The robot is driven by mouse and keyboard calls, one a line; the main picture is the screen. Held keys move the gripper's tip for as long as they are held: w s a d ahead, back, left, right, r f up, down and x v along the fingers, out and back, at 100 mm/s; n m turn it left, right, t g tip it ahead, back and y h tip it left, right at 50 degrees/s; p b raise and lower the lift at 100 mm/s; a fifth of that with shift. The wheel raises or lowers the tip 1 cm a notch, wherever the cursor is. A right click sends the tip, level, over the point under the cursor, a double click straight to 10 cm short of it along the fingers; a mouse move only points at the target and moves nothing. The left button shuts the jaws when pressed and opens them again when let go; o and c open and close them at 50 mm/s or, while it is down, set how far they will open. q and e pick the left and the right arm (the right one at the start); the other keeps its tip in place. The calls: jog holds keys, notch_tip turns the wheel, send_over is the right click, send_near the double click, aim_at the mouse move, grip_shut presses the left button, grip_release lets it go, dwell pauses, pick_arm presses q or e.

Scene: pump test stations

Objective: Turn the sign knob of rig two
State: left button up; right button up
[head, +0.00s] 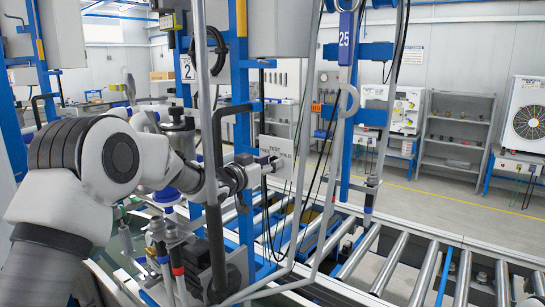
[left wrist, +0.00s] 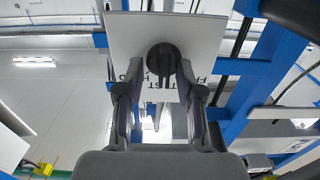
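The sign (head: 279,147) is a pale plate reading TEST and, partly hidden, HOLD, on the blue frame of the rig marked 2 (head: 188,68). My left gripper (head: 262,168) is right in front of its lower part, reaching in from the left. In the left wrist view the plate (left wrist: 205,35) fills the upper middle, its lettering upside down. The dark round knob (left wrist: 162,55) with a short bar stands on it. The left gripper's fingers (left wrist: 161,78) are apart, one on each side of the knob; I cannot tell whether they touch it. My right gripper is not in view.
A grey upright pipe (head: 208,120) and hoses stand close around my left arm. A roller conveyor (head: 390,268) runs across the lower right. Another blue post marked 25 (head: 346,40) stands to the right. Shelves (head: 457,135) are at the back, with open floor before them.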

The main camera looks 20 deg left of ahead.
pick_arm(q)
jog(key=shift+w+d+r, duration=0.1)
jog(key=shift+w+r, duration=0.05)
jog(key=shift+w, duration=0.15)
jog(key=shift+s+a, duration=0.3)
jog(key=shift+a, duration=0.2)
jog(key=shift+w+d, duration=0.15)
jog(key=shift+d, duration=0.05)
grip_shut()
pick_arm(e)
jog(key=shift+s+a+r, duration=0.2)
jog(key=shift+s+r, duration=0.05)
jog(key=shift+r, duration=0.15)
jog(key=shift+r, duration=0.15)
pick_arm(q)
jog(key=shift+w+a+n+p, duration=0.1)
jog(key=shift+a+n+p, duration=0.1)
jog(key=shift+n+p, duration=1.95)
jog(key=shift+a+n+p, duration=0.15)
jog(key=shift+n+p, duration=1.7)
jog(key=shift+n, duration=0.6)
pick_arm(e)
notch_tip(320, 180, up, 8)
